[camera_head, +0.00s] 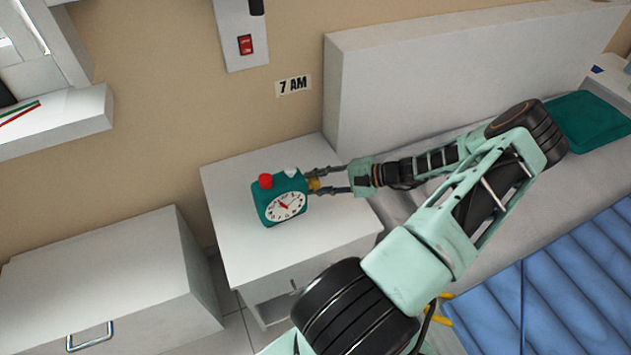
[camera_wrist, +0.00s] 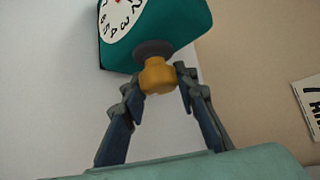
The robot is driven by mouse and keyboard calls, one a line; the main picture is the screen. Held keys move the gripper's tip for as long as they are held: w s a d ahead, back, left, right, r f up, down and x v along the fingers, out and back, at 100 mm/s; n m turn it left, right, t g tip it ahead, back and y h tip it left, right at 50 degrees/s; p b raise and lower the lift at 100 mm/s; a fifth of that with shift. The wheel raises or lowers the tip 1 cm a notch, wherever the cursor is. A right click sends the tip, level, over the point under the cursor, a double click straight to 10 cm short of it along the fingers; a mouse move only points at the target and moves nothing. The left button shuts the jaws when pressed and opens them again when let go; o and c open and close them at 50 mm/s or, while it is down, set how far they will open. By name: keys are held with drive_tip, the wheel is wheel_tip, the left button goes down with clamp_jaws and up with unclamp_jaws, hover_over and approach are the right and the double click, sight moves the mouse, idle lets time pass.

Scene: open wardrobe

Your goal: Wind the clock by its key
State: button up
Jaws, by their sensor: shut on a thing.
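The teal clock (camera_head: 281,198) stands upright on the white nightstand, with a red button on top and a white dial with red hands. In the wrist view the clock (camera_wrist: 175,25) fills the top middle. Its yellow-brown key (camera_wrist: 157,76) sticks out of a dark round collar on its side; in the head view the key (camera_head: 314,185) is on the clock's right side. My gripper (camera_wrist: 160,84) reaches in from the right in the head view, with its two fingertips on either side of the key, shut on it. The exact finger contact is hard to see.
The nightstand top (camera_head: 235,210) is clear around the clock. A "7 AM" sign (camera_head: 293,86) and a panel with a red switch (camera_head: 245,45) are on the wall. The bed with its white headboard (camera_head: 400,75) and blue cover (camera_head: 560,280) is at right. A white cabinet (camera_head: 110,275) stands at left.

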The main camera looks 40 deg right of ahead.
drive_tip(key=o, duration=1.2)
drive_tip(key=v, duration=1.2)
drive_tip(key=shift+r, duration=0.1)
